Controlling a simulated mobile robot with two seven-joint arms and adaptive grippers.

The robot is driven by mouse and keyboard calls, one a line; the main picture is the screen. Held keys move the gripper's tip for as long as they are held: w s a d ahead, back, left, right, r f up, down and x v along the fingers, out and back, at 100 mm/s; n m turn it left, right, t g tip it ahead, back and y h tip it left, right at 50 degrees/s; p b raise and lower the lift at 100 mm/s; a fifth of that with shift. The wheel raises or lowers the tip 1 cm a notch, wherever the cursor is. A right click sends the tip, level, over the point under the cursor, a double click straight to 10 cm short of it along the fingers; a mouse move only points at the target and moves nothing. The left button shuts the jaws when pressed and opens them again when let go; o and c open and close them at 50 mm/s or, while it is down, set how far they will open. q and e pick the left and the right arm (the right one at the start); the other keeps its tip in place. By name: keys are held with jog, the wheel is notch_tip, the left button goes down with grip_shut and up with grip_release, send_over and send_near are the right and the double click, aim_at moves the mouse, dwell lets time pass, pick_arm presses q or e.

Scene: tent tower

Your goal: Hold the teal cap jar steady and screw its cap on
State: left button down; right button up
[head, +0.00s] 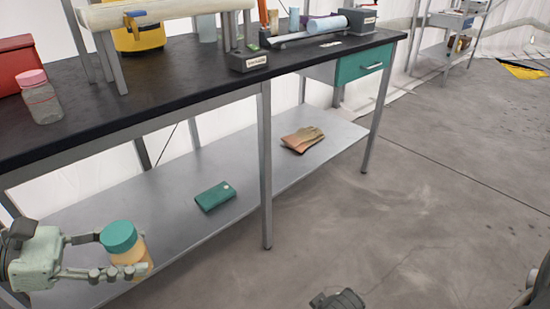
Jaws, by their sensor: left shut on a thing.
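The teal cap jar (127,256) shows at the lower left of the head view, in front of the table's lower shelf. My right gripper's fingers are not seen; only dark and pale arm parts show at the bottom and right edges.
The black-topped table (160,84) carries a pink-lidded jar (40,98), a red box (16,62) and a metal stand. A teal pouch (215,196) and gloves (302,139) lie on the lower shelf (255,180). The concrete floor (420,215) at right is clear.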

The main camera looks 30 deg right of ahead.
pick_arm(q)
jog(key=shift+r, duration=0.1)
jog(key=shift+w+a+r+n+t, duration=0.2)
jog(key=shift+a+n+t, duration=0.1)
jog(key=shift+n+t, duration=0.15)
jog(key=w+a+r+n+t+y, duration=0.1)
jog(key=a+n+t+y, duration=0.1)
jog(key=a+n+t, duration=0.5)
jog(key=a+t, duration=0.1)
jog(key=a, duration=0.5)
jog(key=shift+w+r, duration=0.25)
jog(key=shift+w, duration=0.05)
